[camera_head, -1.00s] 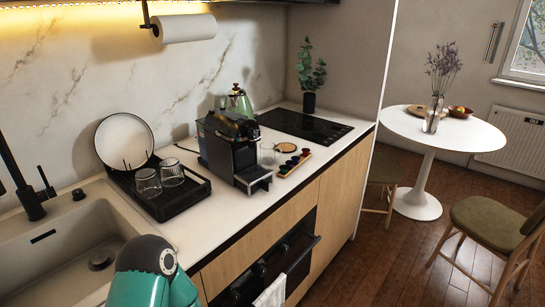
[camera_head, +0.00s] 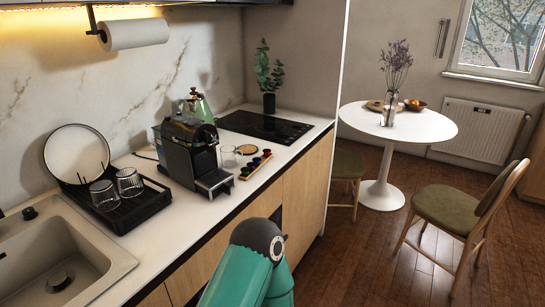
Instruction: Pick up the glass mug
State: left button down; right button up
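A clear glass mug (camera_head: 228,156) stands on the white counter, just right of the black coffee machine (camera_head: 188,150). It is small and see-through here, so its handle is hard to make out. Two ribbed clear glasses, a left one (camera_head: 104,195) and a right one (camera_head: 129,182), sit in the black dish rack (camera_head: 150,205). A teal link of my own arm shows at the bottom middle, in front of the counter. Neither of my grippers is in view.
A tray of coloured capsules (camera_head: 256,166) lies right of the mug, with a round coaster (camera_head: 246,150) behind. The sink (camera_head: 60,255) is at left. Open floor (camera_head: 350,260) lies right of the cabinets.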

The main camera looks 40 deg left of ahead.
aim_at(232, 157)
jog(key=z, duration=0.2)
jog(key=i, duration=3.75)
jog(key=z, duration=0.15)
jog(key=i, duration=0.15)
jog(key=u, duration=2.9)
jog(key=i, duration=0.3)
jog(key=u, duration=1.85)
